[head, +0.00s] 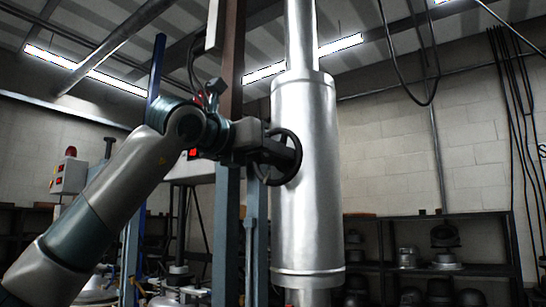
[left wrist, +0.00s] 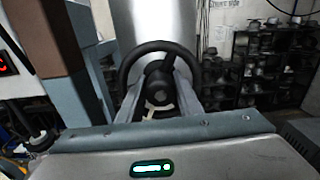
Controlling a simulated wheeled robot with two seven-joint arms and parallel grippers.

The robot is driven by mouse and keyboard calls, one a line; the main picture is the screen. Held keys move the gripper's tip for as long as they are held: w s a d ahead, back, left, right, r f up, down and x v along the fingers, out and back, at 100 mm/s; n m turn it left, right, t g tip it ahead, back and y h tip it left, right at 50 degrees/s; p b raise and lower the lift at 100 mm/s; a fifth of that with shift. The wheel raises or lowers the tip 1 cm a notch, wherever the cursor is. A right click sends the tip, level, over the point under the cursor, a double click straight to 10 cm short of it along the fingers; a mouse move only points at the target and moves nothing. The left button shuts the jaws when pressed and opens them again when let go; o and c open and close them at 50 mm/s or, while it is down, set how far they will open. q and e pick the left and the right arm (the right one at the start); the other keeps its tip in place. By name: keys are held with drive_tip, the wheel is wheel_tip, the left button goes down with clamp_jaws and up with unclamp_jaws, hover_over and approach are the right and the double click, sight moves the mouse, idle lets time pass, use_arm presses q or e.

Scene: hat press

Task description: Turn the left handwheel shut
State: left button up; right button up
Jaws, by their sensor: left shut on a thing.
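The left handwheel (left wrist: 128,78) is a black ring with a dark hub, in front of a large shiny metal cylinder (head: 308,185). In the head view the handwheel (head: 294,141) is seen nearly edge-on at the cylinder's left side. My left gripper (head: 277,151) reaches it from the left. In the left wrist view my left gripper (left wrist: 160,92) has its two fingers on either side of the wheel's hub and spokes, shut on the wheel. The fingertips are partly hidden behind the rim. My right gripper is in neither view.
Upright steel posts (head: 220,235) stand just left of the cylinder, close to my left wrist. A box with a red digital display (head: 195,168) is behind my arm. Dark shelves (head: 455,240) with hat moulds line the back right wall. Cables (head: 526,130) hang at the right.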

use_arm(q)
drive_tip(key=m, duration=0.3)
drive_tip(key=shift+b, duration=0.35)
drive_tip(key=m, duration=0.4)
drive_tip(key=shift+s, duration=0.1)
drive_tip(key=m, duration=0.3)
drive_tip(key=shift+d+m, duration=0.1)
drive_tip(key=shift+m, duration=0.2)
drive_tip(key=m, duration=0.8)
drive_tip(key=shift+f+p, duration=0.1)
drive_tip(key=shift+p, duration=0.25)
drive_tip(key=m+p, duration=0.1)
drive_tip(key=m, duration=0.3)
drive_tip(key=shift+f+y, duration=0.1)
drive_tip(key=shift+y, duration=0.2)
drive_tip(key=m+p, duration=0.1)
drive_tip(key=m, duration=0.3)
drive_tip(key=shift+f+m, duration=0.1)
drive_tip(key=shift+m, duration=0.3)
drive_tip(key=shift+f+m+p, duration=0.15)
drive_tip(key=shift+m+p, duration=0.25)
drive_tip(key=shift+m, duration=1.3)
